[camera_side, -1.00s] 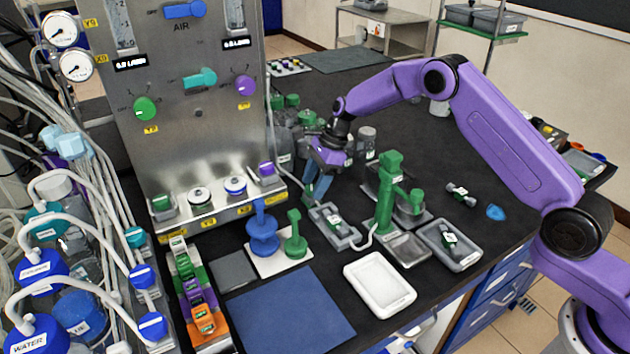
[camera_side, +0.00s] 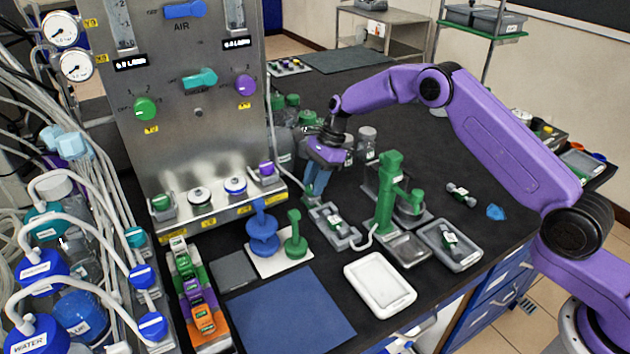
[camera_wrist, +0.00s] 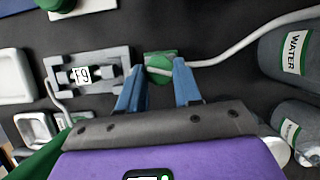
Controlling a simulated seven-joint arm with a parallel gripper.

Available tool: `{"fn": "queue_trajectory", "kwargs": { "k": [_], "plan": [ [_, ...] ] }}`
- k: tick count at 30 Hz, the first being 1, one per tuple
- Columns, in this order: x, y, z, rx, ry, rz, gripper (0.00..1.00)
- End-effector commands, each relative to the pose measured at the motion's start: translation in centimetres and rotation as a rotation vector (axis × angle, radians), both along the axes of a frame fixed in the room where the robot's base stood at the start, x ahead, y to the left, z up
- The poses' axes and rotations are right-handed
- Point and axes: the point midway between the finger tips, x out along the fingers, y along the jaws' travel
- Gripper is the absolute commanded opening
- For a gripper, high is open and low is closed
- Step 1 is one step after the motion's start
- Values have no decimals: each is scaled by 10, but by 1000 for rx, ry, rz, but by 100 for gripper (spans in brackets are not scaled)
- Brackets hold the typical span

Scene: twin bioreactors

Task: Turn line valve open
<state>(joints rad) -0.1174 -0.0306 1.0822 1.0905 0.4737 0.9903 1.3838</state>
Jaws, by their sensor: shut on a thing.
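A small green valve block (camera_wrist: 160,65) sits on a pale tube in the wrist view. My gripper (camera_wrist: 160,74) has its two blue fingertips on either side of it and is shut on it. The fingers partly cover the block, so its turn position cannot be read. In the side view my gripper (camera_side: 315,192) points down at the bench, just behind the grey holder (camera_side: 350,241), and the valve is hard to make out there.
The grey holder with a labelled part (camera_wrist: 82,73) lies beside my fingers. A green stand (camera_side: 388,195) is close on the right. Bottles (camera_wrist: 292,52) stand on the other side. A white tray (camera_side: 380,285) and a blue mat (camera_side: 290,312) lie in front.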

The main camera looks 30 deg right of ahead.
Motion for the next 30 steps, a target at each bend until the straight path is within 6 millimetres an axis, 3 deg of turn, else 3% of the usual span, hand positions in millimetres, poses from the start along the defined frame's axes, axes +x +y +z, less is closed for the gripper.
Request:
{"fn": "queue_trajectory", "kwargs": {
  "k": [15,30],
  "plan": [
    [3,0,0,0,-1,297,3],
    [3,0,1,0,-2,342,3]
  ]
}}
